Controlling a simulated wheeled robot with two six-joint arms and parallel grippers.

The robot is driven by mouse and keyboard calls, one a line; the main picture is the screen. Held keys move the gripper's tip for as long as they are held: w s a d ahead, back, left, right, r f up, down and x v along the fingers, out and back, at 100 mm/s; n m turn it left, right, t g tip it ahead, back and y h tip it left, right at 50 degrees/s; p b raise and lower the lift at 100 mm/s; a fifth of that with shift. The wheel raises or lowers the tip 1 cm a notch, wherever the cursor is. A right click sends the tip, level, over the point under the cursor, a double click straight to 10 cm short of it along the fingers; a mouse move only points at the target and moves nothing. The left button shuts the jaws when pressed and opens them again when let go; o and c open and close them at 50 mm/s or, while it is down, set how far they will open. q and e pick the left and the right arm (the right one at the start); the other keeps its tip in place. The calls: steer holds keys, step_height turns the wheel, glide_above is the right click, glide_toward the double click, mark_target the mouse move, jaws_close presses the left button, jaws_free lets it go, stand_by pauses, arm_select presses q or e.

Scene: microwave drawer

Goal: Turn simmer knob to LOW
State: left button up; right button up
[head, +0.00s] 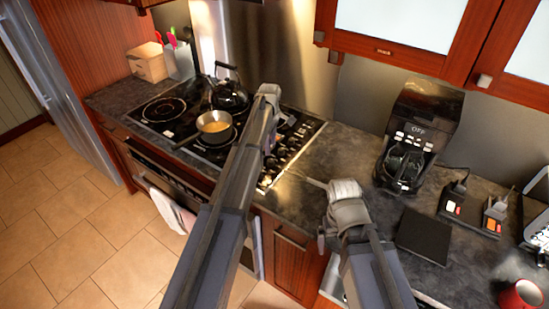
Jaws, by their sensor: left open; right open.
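A pan (214,139) with orange-yellow contents sits on the cooktop. My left gripper (271,93) is over the back right of the cooktop, and its arm crosses the view and hides part of the burners and some knobs. My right gripper (322,193) is over the counter to the right of the knobs. Both are open and I see nothing in them.
A black kettle (231,96) stands at the back of the cooktop. A coffee machine (420,125) stands on the right counter, with a dark flat square (424,237) and a red mug (521,295) nearer. The counter (345,154) between cooktop and coffee machine is clear.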

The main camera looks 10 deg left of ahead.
mark_target(271, 160)
arm_select(q)
step_height(271, 160, down, 8)
steer(key=b, duration=0.7)
steer(key=shift+r, duration=0.2)
steer(key=shift+r, duration=0.1)
jaws_close()
